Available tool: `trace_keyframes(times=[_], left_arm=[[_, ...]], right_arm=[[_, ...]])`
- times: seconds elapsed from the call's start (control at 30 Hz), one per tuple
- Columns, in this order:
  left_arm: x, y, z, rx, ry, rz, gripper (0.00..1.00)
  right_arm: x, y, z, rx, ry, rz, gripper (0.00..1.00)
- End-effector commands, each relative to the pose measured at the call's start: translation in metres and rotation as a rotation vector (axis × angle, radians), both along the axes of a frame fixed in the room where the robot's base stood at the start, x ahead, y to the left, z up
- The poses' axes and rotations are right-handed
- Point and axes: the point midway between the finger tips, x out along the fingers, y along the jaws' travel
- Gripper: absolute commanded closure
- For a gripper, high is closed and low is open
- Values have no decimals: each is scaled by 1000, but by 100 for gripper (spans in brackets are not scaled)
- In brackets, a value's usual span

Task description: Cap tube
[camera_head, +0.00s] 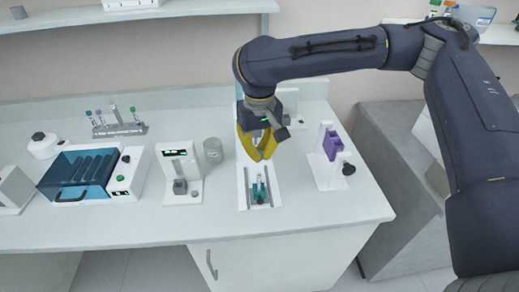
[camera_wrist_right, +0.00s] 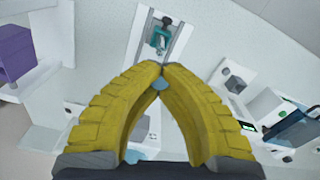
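My right gripper (camera_head: 258,154), with yellow curved fingers, hangs over the back part of a white track plate (camera_head: 244,197) in the head view. In the right wrist view its fingertips (camera_wrist_right: 162,68) come together, with a small light blue piece (camera_wrist_right: 160,84) between them, probably a cap. A teal holder (camera_head: 260,189) sits between the rails at the front of the plate; it also shows just beyond the fingertips in the wrist view (camera_wrist_right: 160,40). The gripper is apart from the holder. A tube in the holder is too small to make out clearly. My left gripper is not in view.
A white stand with a purple block (camera_head: 333,145) is right of the track. A white device (camera_head: 178,168) and a glass beaker (camera_head: 213,150) are left of it. Farther left are a blue-lidded machine (camera_head: 82,172) and a tube rack (camera_head: 120,129). The counter's front strip is clear.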

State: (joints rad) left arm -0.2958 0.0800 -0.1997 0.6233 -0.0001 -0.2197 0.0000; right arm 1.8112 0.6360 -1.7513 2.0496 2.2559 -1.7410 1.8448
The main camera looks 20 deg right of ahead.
Motion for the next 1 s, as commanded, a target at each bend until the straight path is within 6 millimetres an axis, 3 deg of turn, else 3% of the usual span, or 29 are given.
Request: trace_keyframes(times=[0.27,0.6,1.0], left_arm=[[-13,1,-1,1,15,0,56],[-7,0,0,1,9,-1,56],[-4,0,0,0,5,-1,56]], right_arm=[[-1,0,-20,1,2,0,100],[0,0,-42,0,0,0,100],[0,0,-52,0,0,0,100]])
